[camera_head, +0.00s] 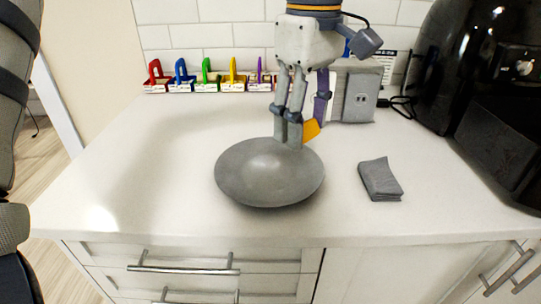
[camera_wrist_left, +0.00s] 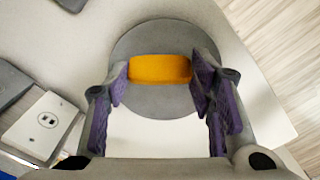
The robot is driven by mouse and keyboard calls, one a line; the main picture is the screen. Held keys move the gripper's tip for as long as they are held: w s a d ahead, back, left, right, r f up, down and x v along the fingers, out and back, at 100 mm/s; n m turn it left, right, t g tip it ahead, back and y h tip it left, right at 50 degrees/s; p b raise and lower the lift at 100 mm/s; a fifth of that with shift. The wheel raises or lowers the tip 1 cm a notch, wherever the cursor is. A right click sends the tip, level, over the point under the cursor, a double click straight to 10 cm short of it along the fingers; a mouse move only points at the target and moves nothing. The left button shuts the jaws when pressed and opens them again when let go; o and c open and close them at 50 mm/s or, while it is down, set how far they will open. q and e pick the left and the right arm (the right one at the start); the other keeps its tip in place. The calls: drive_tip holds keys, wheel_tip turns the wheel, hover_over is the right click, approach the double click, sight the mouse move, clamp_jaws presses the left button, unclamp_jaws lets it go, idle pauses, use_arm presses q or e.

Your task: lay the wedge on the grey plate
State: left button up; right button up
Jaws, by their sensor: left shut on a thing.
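The orange wedge (camera_head: 312,130) is held in my left gripper (camera_head: 299,135), which points down at the back right edge of the round grey plate (camera_head: 262,180). In the left wrist view the wedge (camera_wrist_left: 160,68) lies between the purple-padded fingers of the gripper (camera_wrist_left: 160,75), with the plate (camera_wrist_left: 155,103) behind it. The fingers hide part of the wedge in the head view. I cannot tell whether the wedge touches the plate. My right gripper is not in view.
A folded grey cloth (camera_head: 380,179) lies right of the plate. Several coloured clips (camera_head: 207,77) line the back wall. A socket box (camera_head: 359,98) and a black appliance (camera_head: 485,95) stand at the back right. The counter left of the plate is clear.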

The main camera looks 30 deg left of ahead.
use_arm(q)
hover_over(269, 172)
wheel_tip(269, 172, down, 7)
drive_tip(key=shift+s+a, duration=0.1)
drive_tip(key=shift+a, duration=0.05)
drive_tip(key=shift+f, duration=1.35)
drive_tip(key=shift+f, duration=0.15)
drive_tip(key=o, duration=0.8)
drive_tip(key=shift+o, duration=0.2)
wheel_tip(269, 172, up, 12)
